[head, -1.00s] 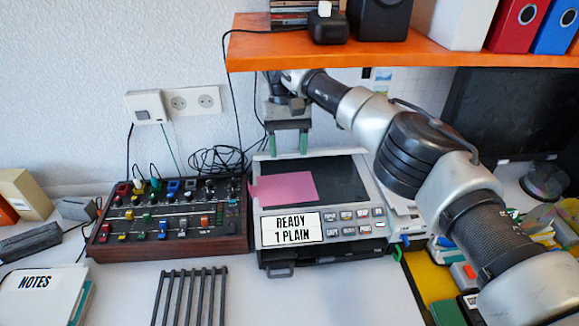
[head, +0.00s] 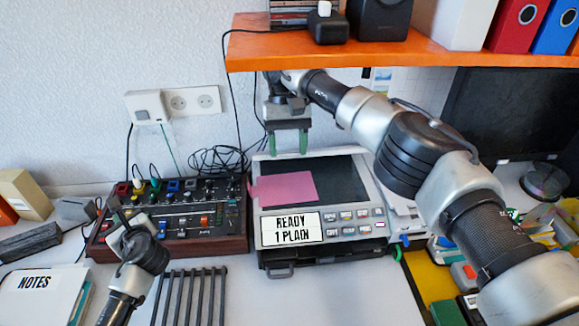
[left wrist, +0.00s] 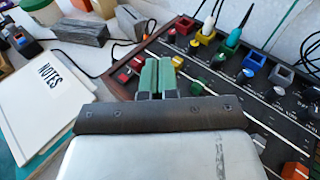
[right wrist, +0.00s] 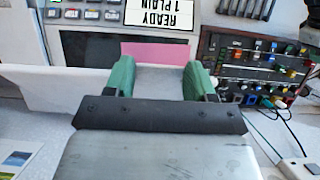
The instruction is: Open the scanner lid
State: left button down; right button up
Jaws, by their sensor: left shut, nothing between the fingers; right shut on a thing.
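The scanner (head: 330,213) stands at the middle of the desk, its dark glass (head: 345,180) uncovered and a pink sheet (head: 288,189) lying on it. The scanner lid (right wrist: 62,90) is raised at the back; it shows as a pale strip in the head view (head: 335,153). My right gripper (head: 289,145) is behind the scanner, pointing down, with green fingers apart. In the right wrist view the right gripper (right wrist: 158,80) is shut on a grey part at the lid. My left gripper (head: 120,212) is shut and empty above the control box; its green fingertips touch each other (left wrist: 157,75).
The control box (head: 160,245) with coloured knobs sits left of the scanner. A black rack (head: 190,298) and a notes book (head: 38,290) lie in front. An orange shelf (head: 400,50) hangs above my right arm. The desk in front of the scanner is clear.

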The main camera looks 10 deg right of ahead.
pick_arm(q)
jog(key=d+m+t+h, duration=0.1)
jog(key=d, duration=0.4)
jog(key=s+d+m+t+h, duration=0.1)
jog(key=d, duration=0.5)
jog(key=d+m+t+h, duration=0.1)
jog(key=d, duration=0.4)
jog(key=shift+s+d+r+m, duration=0.2)
jog(key=shift+s+r+m, duration=0.05)
jog(key=shift+s+m, duration=0.15)
jog(key=s+d+r+m+t+h, duration=0.1)
jog(key=s+d+m+t+h, duration=0.1)
jog(key=d, duration=0.5)
jog(key=m+t+h, duration=0.3)
jog(key=h, duration=0.2)
send_near(288, 155)
jog(key=s+f, duration=0.4)
jog(key=s, duration=0.1)
jog(key=shift+w+r, duration=0.75)
jog(key=shift+w, duration=1.25)
jog(key=shift+w+r, duration=0.75)
jog(key=shift+w, duration=1.3)
jog(key=shift+w+r, duration=0.75)
jog(key=shift+w, duration=1.25)
